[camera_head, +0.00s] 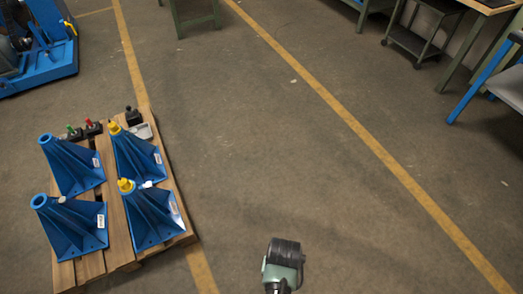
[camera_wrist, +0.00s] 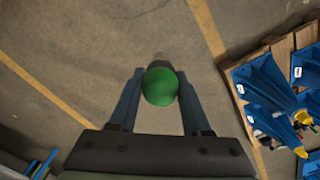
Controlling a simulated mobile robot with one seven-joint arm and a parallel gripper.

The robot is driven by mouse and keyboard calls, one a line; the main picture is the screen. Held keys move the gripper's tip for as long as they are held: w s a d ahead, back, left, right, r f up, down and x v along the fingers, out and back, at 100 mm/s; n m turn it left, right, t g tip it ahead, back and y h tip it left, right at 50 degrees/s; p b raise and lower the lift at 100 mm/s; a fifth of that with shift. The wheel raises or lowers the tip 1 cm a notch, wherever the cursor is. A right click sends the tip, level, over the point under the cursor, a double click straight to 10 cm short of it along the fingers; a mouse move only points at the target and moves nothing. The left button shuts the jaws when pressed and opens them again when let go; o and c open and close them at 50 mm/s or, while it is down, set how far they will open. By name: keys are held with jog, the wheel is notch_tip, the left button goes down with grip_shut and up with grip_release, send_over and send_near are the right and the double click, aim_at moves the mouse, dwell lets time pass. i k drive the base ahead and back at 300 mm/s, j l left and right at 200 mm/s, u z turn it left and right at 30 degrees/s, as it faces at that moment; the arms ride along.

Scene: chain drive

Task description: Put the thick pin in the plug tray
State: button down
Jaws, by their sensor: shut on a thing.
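My gripper (camera_wrist: 160,84) is shut on a pin with a round green head (camera_wrist: 160,87) in the wrist view. A greyish end shows beyond the head, above the bare floor. I take it as the thick pin, but its thickness is hard to judge. In the head view, my wrist (camera_head: 284,255) is at the bottom centre, right of the pallet, and the pin is hidden. A small light grey tray (camera_head: 143,131) at the pallet's far right corner may be the plug tray; its inside is too small to make out.
The wooden pallet (camera_head: 90,265) carries several blue brackets (camera_head: 72,228), some with yellow tops. Small dark blocks with green and red knobs (camera_head: 92,128) and a black piece (camera_head: 133,115) stand at its far edge. Open floor with yellow lines lies right of the pallet.

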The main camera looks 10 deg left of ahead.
aim_at(141, 136)
jog(key=i+u, duration=0.15)
jog(key=i, duration=0.65)
jog(key=i+l+u, duration=0.15)
jog(key=i, duration=0.65)
jog(key=i+u, duration=0.4)
jog(key=i, duration=0.3)
jog(key=i+l+u, duration=0.1)
jog(key=i+u, duration=0.3)
jog(key=i, duration=0.25)
jog(key=i+u, duration=0.2)
jog(key=i, duration=1.1)
jog(key=i+u, duration=0.2)
jog(key=i, duration=0.45)
jog(key=i+l+u, duration=0.2)
jog(key=i, duration=0.45)
jog(key=i+u, duration=0.2)
jog(key=u, duration=0.25)
jog(key=i+u, duration=0.2)
jog(key=u, duration=0.3)
jog(key=i+u, duration=0.2)
jog(key=u, duration=0.25)
jog(key=i+u, duration=0.2)
jog(key=u, duration=0.15)
jog(key=i+l+u, duration=0.1)
jog(key=u, duration=0.3)
jog(key=i, duration=0.1)
